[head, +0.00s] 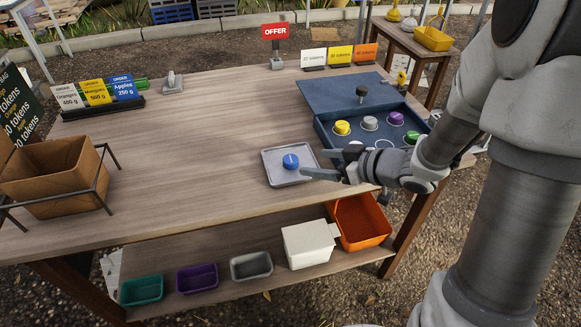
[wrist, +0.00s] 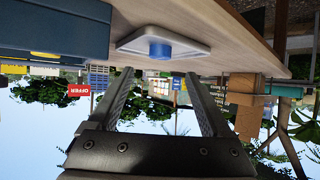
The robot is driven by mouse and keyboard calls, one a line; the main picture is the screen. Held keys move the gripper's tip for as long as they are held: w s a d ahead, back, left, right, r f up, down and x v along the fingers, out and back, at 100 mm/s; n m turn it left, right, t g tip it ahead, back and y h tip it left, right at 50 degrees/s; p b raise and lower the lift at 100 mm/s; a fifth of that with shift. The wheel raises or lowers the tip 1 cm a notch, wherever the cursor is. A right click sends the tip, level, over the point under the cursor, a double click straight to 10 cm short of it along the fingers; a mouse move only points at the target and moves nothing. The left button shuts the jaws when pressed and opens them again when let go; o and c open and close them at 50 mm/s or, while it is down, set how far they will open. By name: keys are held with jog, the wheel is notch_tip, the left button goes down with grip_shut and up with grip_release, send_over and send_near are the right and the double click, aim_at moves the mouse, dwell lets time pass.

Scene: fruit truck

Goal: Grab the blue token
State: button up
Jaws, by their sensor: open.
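The blue token (head: 290,161) lies on a small grey square tray (head: 272,174) near the front of the wooden table. In the wrist view, which is upside down, the blue token (wrist: 160,49) shows on the pale tray (wrist: 190,46) beyond my fingers. My gripper (head: 316,163) is open and empty, just to the right of the tray, its fingers pointing left toward the token. Both fingers also show in the wrist view (wrist: 160,85), spread apart with a gap between them. No contact with the token is visible.
An open blue case (head: 318,130) with yellow, grey, purple and green tokens stands behind my gripper. A red OFFER sign (head: 275,32) and token price cards stand at the back. A brown bin (head: 55,178) is at left. The table's middle (head: 200,140) is clear.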

aim_at(291, 159)
jog(key=x, duration=0.3)
jog(key=shift+w+a+f+b, duration=0.1)
jog(key=shift+w+a+b, duration=0.05)
jog(key=shift+b, duration=0.25)
jog(key=b+x, duration=0.2)
jog(key=x, duration=0.2)
jog(key=shift+w+a, duration=0.1)
jog(key=shift+a, duration=0.05)
jog(key=shift+w+a+f, duration=0.15)
jog(key=shift+w+a, duration=0.1)
grip_shut()
